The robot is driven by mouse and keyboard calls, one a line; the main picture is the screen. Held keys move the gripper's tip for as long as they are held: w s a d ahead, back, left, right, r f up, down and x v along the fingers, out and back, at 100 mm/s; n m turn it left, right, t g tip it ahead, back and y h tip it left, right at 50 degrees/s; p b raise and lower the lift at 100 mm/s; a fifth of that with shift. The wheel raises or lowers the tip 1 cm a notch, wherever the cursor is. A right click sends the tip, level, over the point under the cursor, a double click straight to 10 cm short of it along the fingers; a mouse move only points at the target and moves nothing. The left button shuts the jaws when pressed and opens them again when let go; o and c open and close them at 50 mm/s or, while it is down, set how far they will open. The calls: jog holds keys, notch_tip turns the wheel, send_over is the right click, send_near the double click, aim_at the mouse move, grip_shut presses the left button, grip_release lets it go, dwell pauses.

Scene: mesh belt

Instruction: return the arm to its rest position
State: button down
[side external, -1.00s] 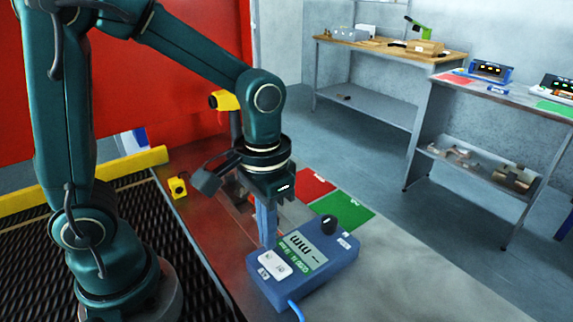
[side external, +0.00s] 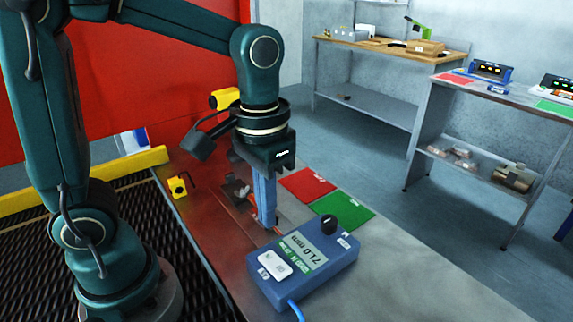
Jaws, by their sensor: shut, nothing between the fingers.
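My dark green arm reaches in from the upper left in the side view. My gripper (side external: 267,224) points straight down with its blue fingers shut and nothing visible between them. The fingertips are just behind and left of a blue measuring box (side external: 303,262) with a black knob, a white button plate and a display reading 71.0 mm. The fingers partly cover a low slot area on the table, so I cannot tell whether the tips touch anything.
A red mat (side external: 306,184) and a green mat (side external: 342,205) lie right of my gripper. A yellow block (side external: 177,187) sits to the left. Benches (side external: 392,60) stand behind at right.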

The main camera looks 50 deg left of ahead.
jog(key=s+a+r+t, duration=0.2)
jog(key=s+a+t, duration=0.1)
jog(key=s+t, duration=0.2)
jog(key=shift+r, duration=0.4)
